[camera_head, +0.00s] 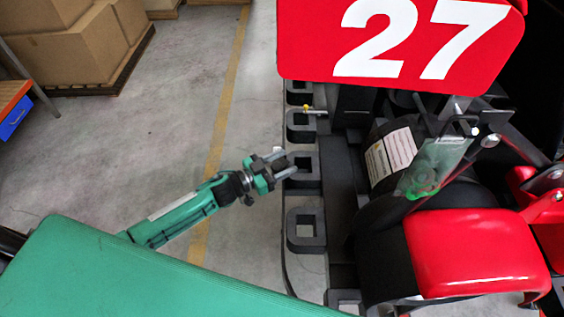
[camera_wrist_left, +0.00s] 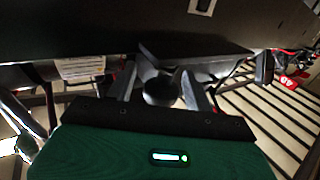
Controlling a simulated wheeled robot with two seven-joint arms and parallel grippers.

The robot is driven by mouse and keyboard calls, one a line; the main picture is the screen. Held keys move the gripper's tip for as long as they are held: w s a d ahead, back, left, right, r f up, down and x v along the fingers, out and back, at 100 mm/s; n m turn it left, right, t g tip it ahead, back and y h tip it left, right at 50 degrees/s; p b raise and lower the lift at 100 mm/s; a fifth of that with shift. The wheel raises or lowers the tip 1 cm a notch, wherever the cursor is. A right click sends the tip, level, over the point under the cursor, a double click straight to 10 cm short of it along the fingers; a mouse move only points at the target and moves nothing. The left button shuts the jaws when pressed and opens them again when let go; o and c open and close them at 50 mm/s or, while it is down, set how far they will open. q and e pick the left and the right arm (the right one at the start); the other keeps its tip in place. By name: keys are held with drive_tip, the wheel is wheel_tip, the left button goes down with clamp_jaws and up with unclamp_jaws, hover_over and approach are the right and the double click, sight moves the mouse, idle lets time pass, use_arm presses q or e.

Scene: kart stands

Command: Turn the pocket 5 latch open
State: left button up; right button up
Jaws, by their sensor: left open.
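A column of square black pockets runs along the kart stand's left side in the head view. No pocket numbers are readable, so I cannot tell which one is pocket 5. My left gripper (camera_head: 287,164) is open, its fingertips at the left edge of a middle pocket (camera_head: 304,183). I cannot tell whether they touch it. In the left wrist view, the open fingers (camera_wrist_left: 160,90) stand either side of a dark round part (camera_wrist_left: 160,90), below a dark flat plate (camera_wrist_left: 195,50). The latch itself is not clearly seen. My right gripper is not in view.
A small yellow-and-red piece (camera_head: 307,109) sits by an upper pocket. A red number 27 panel (camera_head: 320,40) overhangs the top. A red kart body (camera_head: 475,250) and a clear bag (camera_head: 435,165) are to the right. The floor (camera_head: 130,140) at left is open, with boxes (camera_head: 75,50) behind.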

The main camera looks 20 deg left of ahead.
use_arm(q)
drive_tip(key=c, duration=1)
drive_tip(key=shift+o, duration=0.2)
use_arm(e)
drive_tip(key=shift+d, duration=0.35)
